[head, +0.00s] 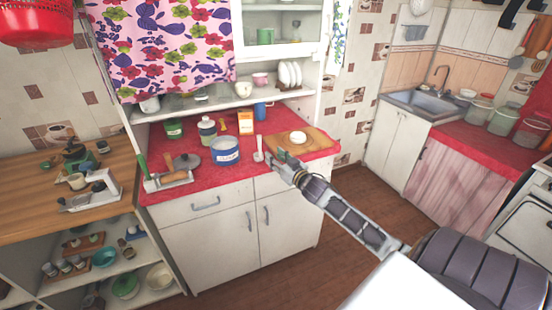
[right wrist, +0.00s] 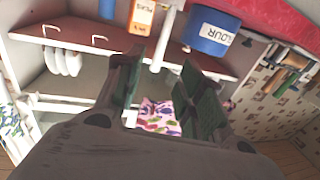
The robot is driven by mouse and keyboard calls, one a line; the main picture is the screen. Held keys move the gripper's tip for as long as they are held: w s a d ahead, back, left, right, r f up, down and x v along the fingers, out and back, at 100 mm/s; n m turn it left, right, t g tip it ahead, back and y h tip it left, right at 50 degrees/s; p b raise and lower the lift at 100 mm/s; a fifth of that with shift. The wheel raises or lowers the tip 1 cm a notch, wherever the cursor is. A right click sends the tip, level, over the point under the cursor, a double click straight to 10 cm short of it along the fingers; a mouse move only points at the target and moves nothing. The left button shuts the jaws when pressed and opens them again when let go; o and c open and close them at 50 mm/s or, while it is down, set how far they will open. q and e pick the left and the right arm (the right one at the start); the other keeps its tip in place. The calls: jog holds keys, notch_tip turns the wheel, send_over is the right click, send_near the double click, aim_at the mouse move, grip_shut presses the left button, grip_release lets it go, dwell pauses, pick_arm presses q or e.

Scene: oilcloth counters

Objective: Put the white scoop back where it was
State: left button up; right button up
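The white scoop (head: 259,150) is on the red oilcloth, between the blue flour canister (head: 226,151) and the wooden board (head: 312,142). In the right wrist view the scoop (right wrist: 160,42) shows as a pale narrow shape between and beyond my fingertips, with clear gaps on both sides. My right gripper (head: 277,163) is over the counter's front edge, just right of the scoop; its fingers (right wrist: 160,62) are apart with nothing gripped. Whether the scoop leans on anything is too small to tell. My left gripper is not in view.
A white round item (head: 297,138) lies on the board. A wooden-handled tool (head: 174,177) and a grey lid (head: 187,161) are left of the canister. The shelf (head: 210,102) overhangs the back.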

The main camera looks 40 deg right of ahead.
jog(key=shift+f, duration=0.1)
dwell(0.3)
jog(key=s+d+f+g+h, duration=0.1)
jog(key=s+f+g, duration=0.25)
jog(key=f, duration=1.35)
jog(key=s+d+f+g+h, duration=0.1)
jog(key=s+f+g, duration=0.3)
jog(key=f, duration=1.2)
jog(key=s+a+f+g, duration=0.2)
jog(key=s+a+f, duration=0.1)
jog(key=s+f, duration=0.6)
jog(key=s+a+f+g, duration=0.1)
jog(key=s+a+f, duration=0.2)
jog(key=s+f, duration=0.6)
jog(key=s+a+f+n+g+y, duration=0.1)
jog(key=s+a+f, duration=0.4)
jog(key=s, duration=0.5)
jog(key=s+a+f+n+g, duration=0.1)
jog(key=s+a+f+g, duration=0.2)
jog(key=s, duration=0.7)
jog(key=s+a+f+g+y, duration=0.1)
jog(key=s+a+f+g, duration=0.1)
jog(key=s+a+f, duration=0.6)
notch_tip(320, 180, down, 2)
jog(key=shift+s+f+n+y, duration=0.3)
jog(key=shift+s+n, duration=0.1)
jog(key=shift+s, duration=0.5)
